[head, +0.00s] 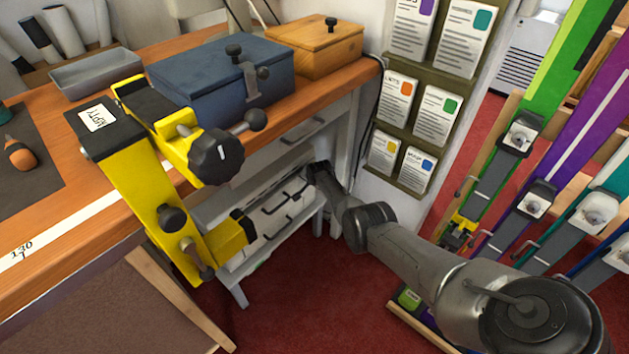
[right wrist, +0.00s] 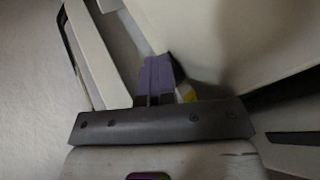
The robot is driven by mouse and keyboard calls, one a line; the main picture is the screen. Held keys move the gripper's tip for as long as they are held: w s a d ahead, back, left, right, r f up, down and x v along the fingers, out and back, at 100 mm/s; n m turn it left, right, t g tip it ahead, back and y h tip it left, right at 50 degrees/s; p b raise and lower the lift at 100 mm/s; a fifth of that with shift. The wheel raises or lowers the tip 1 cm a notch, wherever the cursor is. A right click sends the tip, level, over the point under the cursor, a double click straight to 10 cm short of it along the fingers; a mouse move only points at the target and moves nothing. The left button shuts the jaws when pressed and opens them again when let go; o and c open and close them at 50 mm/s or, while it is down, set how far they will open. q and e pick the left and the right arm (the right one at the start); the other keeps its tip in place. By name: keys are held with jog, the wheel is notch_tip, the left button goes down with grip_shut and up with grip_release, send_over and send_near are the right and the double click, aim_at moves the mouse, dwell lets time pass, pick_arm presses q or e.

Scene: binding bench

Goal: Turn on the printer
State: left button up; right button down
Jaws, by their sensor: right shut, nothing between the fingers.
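A pale, boxy unit with black bar-like parts (head: 272,216), perhaps the printer, sits on a low white stand under the bench. Its upper part is hidden by the bench and the yellow clamp. I can make out no power button or lit indicator. My right arm reaches in from the lower right, and my right gripper (head: 317,169) is beside the far right end of this unit, under the bench edge. In the right wrist view the purplish fingers (right wrist: 156,80) are together and empty, close among pale panels. Contact cannot be told. My left gripper is not in view.
A yellow clamp (head: 160,190) with black knobs stands in front of the unit. The wooden bench (head: 120,225) carries a blue box (head: 215,85), a wooden box (head: 318,45) and a grey tray (head: 92,78). Card racks (head: 412,135) hang right of the gripper. Red floor (head: 310,300) is open below.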

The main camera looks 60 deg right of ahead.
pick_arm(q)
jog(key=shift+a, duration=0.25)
pick_arm(e)
jog(key=shift+w+d+r, duration=0.1)
jog(key=shift+d+r, duration=0.05)
jog(key=shift+r, duration=0.1)
pick_arm(q)
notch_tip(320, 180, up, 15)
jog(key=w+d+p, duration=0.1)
jog(key=p, duration=1.4)
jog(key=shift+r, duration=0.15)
pick_arm(e)
jog(key=s+a+r, duration=0.3)
jog(key=s+r, duration=0.5)
jog(key=s, duration=0.1)
jog(key=shift+r, duration=0.1)
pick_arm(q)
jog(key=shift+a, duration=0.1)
